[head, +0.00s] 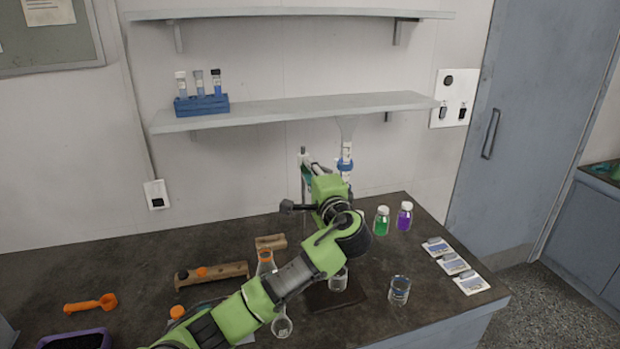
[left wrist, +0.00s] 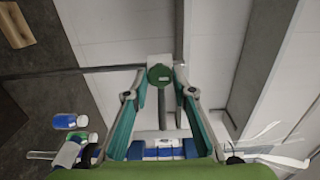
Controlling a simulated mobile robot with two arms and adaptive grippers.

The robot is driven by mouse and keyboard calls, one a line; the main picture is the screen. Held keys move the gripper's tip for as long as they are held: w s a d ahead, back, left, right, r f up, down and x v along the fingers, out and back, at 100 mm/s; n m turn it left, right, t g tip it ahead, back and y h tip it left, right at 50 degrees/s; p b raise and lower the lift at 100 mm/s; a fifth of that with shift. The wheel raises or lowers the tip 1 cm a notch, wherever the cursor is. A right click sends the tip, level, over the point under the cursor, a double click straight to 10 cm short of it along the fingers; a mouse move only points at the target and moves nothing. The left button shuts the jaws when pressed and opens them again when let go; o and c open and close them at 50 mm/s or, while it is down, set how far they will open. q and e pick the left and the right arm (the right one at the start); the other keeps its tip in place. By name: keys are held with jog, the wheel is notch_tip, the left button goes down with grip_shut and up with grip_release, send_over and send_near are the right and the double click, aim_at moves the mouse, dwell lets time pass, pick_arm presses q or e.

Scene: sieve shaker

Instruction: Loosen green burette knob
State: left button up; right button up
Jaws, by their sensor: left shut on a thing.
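The green burette knob (left wrist: 160,74) is round and shows in the left wrist view, between the tips of my left gripper's fingers. My left gripper (left wrist: 160,77) is shut on it, with one finger on each side. In the head view my left gripper (head: 309,171) reaches toward the burette stand near the wall, and I cannot make out the knob there. The burette (head: 346,163) stands upright behind my arm, with a blue part and a clear funnel-like top. Its lower part is hidden by my arm. My right gripper is not in view.
Green (head: 382,220) and purple (head: 404,216) bottles stand right of my arm. A beaker (head: 399,290) and several cards (head: 455,264) lie nearer the right edge. A wooden rack (head: 225,273) and an orange scoop (head: 90,304) are left. A wall shelf (head: 300,109) hangs above.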

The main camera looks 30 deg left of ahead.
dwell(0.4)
pick_arm(q)
jog(key=o, duration=1.1)
jog(key=v, duration=1.2)
